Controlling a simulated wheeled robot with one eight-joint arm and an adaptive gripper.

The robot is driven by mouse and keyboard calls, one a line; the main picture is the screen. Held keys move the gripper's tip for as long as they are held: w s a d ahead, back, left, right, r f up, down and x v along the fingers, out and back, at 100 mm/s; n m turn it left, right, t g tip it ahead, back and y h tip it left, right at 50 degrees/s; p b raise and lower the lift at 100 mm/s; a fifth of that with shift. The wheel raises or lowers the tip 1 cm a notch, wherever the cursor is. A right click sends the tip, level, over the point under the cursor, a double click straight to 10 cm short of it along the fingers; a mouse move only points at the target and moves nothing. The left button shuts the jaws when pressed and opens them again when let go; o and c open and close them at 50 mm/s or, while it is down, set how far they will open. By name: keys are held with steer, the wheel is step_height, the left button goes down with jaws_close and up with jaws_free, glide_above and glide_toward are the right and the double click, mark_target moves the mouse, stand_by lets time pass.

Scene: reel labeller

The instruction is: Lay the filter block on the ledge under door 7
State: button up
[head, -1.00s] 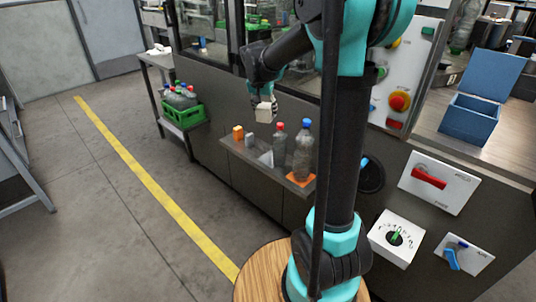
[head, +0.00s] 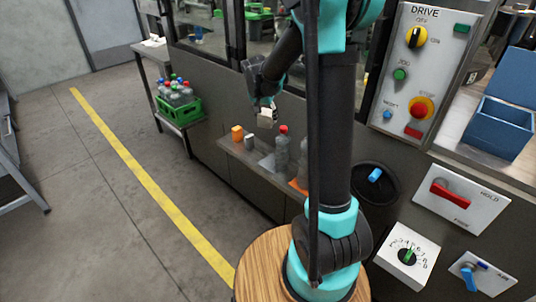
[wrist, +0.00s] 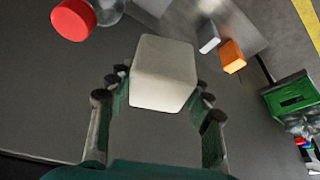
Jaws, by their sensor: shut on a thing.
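An off-white block (head: 266,118), which I take to be the filter block, is held in my gripper (head: 268,106). In the wrist view the pale block (wrist: 163,72) sits between the two fingers, its near face towards the camera. My gripper is shut on it. The ledge (head: 238,150) juts from the dark machine front, and the block is above it, apart from it. No door number is readable, so I cannot tell which door is 7.
On the ledge stand an orange block (head: 237,133), a small grey block (head: 249,142) and a red-capped bottle (head: 282,148); my arm hides its right end. A green crate of bottles (head: 180,108) is at left. Control panels (head: 420,70) are at right.

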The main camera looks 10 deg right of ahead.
step_height(320, 180, down, 18)
steer(key=shift+r, duration=0.15)
stand_by(0.4)
steer(key=o, duration=0.8)
steer(key=shift+o, duration=0.2)
